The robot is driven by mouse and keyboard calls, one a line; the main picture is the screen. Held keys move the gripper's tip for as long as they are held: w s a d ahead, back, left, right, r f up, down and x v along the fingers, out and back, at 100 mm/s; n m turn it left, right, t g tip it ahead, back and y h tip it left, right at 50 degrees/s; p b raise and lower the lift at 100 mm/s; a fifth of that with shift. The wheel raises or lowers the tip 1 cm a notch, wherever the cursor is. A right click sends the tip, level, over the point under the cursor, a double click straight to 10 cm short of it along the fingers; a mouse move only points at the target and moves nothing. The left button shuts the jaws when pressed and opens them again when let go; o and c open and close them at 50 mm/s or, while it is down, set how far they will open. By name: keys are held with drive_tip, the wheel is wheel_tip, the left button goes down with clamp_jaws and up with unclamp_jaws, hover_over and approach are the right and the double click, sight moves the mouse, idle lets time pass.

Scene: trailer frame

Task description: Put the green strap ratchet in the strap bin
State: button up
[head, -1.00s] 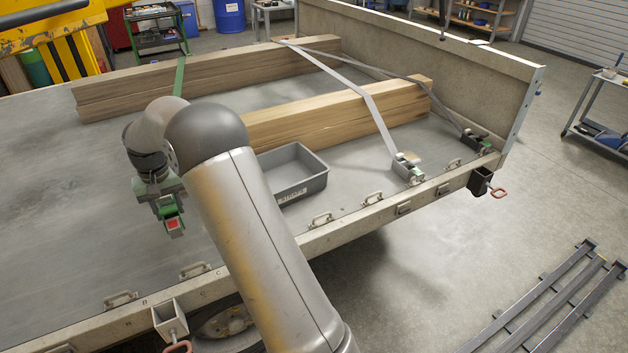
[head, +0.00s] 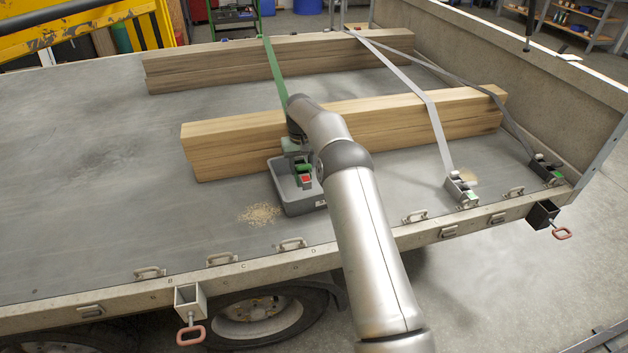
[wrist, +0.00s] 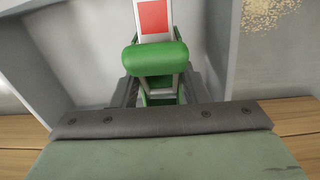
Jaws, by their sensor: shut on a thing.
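The green strap ratchet (head: 306,179) has a green handle and a red-and-white label. My gripper (head: 301,165) is shut on it. In the wrist view the ratchet (wrist: 155,58) sits between the fingers of my gripper (wrist: 160,92), label pointing away. The strap bin (head: 305,209) is a grey open tray on the trailer bed, against the front of the near timber stack. The ratchet is over the bin's opening; its exact height above the floor is unclear. The bin's wall (wrist: 222,50) shows to the right of the ratchet in the wrist view. My arm hides the bin's right side.
The near timber stack (head: 225,150) stands right behind the bin. A green strap (head: 276,72) runs down over the far timber (head: 200,70). A grey strap (head: 430,110) with its ratchet (head: 460,188) lies to the right. Sawdust (head: 260,213) lies left of the bin; the bed farther left is clear.

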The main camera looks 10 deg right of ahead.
drive_tip(key=shift+f+p, duration=0.3)
drive_tip(key=shift+f, duration=2.6)
drive_tip(key=shift+f, duration=0.2)
drive_tip(key=o, duration=1.2)
